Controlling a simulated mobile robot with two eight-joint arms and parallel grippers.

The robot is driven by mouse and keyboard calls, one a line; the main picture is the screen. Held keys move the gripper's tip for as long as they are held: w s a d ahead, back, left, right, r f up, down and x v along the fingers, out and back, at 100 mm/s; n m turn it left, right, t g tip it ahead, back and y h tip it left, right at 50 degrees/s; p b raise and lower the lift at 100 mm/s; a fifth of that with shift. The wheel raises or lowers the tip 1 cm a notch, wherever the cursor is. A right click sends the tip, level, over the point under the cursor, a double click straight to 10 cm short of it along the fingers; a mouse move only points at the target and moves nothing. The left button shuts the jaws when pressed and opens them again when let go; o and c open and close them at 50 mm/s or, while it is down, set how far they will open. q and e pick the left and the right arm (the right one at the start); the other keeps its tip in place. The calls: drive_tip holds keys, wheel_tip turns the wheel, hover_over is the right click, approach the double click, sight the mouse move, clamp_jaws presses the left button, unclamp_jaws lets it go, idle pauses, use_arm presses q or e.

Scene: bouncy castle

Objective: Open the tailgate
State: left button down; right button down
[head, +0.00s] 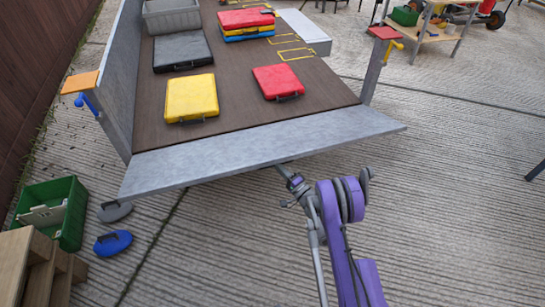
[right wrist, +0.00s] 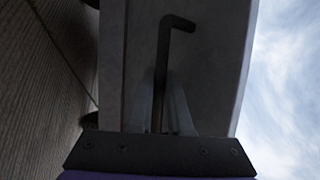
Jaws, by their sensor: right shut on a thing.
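The tailgate (head: 255,148) is a long grey panel across the near end of a brown cargo bed (head: 240,90). It is folded outward and down from the bed's edge, and its outer edge hangs over the paved ground. My right gripper (head: 284,172) is at the tailgate's near edge, right of its middle, with the fingertips partly hidden under it. In the right wrist view the fingers (right wrist: 162,105) are shut on a dark bent bar handle (right wrist: 163,55) in front of the grey panel (right wrist: 205,60). My left gripper is not in view.
A blue latch (head: 88,103) hangs at the left post and a yellow latch (head: 393,46) at the right post. Yellow (head: 191,97), red (head: 278,81) and black (head: 182,51) cases lie on the bed. A green crate (head: 70,215) and wooden steps (head: 40,262) stand at lower left.

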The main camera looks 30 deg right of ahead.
wheel_tip(320, 180, down, 7)
drive_tip(key=n+t+y, duration=0.1)
drive_tip(key=t, duration=0.1)
drive_tip(key=shift+w+n+t+y, duration=0.15)
drive_tip(key=shift+n+t+y, duration=0.15)
drive_tip(key=shift+n, duration=0.1)
drive_tip(key=shift+f, duration=0.1)
drive_tip(key=c, duration=0.8)
unclamp_jaws()
drive_tip(key=shift+c, duration=0.2)
drive_tip(key=shift+s+a, duration=0.15)
drive_tip(key=shift+s, duration=0.05)
